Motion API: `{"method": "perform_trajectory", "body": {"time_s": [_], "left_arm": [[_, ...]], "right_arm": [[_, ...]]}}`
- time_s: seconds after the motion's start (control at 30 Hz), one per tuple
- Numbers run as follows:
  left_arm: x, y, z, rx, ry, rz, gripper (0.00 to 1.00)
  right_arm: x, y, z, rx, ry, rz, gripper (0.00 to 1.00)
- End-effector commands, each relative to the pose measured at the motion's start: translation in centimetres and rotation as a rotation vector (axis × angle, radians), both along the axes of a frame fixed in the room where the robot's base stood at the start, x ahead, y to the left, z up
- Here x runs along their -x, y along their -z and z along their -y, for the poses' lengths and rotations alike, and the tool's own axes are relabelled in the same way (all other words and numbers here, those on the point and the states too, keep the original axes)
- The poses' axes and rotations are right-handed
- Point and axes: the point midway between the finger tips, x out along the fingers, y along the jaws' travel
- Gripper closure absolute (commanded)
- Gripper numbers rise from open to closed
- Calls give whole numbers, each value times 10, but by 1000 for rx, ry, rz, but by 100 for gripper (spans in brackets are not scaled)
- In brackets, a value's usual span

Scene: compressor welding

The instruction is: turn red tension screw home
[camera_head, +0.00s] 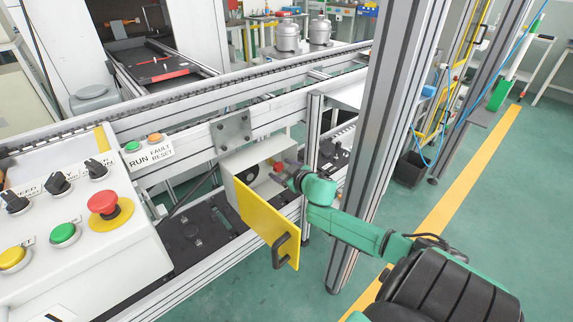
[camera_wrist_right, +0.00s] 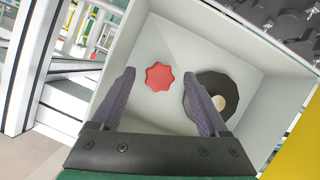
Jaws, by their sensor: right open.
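The red tension screw (camera_wrist_right: 159,76) is a lobed red knob on the back wall inside a pale box (camera_wrist_right: 255,62). In the head view the red screw (camera_head: 278,167) shows small, partly behind my gripper. My right gripper (camera_head: 287,172) is at the box opening. In the right wrist view its two dark fingers are apart, one on each side of the screw in the picture, with nothing between them. The fingers look nearer the camera than the screw; contact cannot be told. My left gripper is not in view.
A black wheel (camera_wrist_right: 206,88) with a pale hub sits right of the screw, partly behind the right finger. The box's yellow door (camera_head: 262,222) stands open. An aluminium post (camera_head: 385,110) rises close beside my right arm. A control panel (camera_head: 130,235) is at left.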

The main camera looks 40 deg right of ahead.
Motion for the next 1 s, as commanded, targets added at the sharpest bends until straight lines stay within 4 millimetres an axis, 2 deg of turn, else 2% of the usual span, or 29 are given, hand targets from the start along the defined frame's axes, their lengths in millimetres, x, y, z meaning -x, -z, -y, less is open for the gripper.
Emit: {"method": "perform_trajectory", "body": {"time_s": [0.13, 0.27, 0.47, 0.8, 0.9, 1.0], "left_arm": [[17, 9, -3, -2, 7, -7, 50], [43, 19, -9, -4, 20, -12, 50], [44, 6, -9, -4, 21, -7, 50], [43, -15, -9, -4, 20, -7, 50], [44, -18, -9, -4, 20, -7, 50], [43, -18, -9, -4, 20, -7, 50]], "right_arm": [[0, 0, 0, 0, 0, 0, 22], [0, 0, 0, 1, 0, 0, 22], [37, -15, -7, -3, 0, -4, 22], [113, -46, -19, -2, 2, -3, 22], [127, -50, -21, -3, 1, -1, 22], [134, -53, -22, 0, 0, 0, 22]]}}
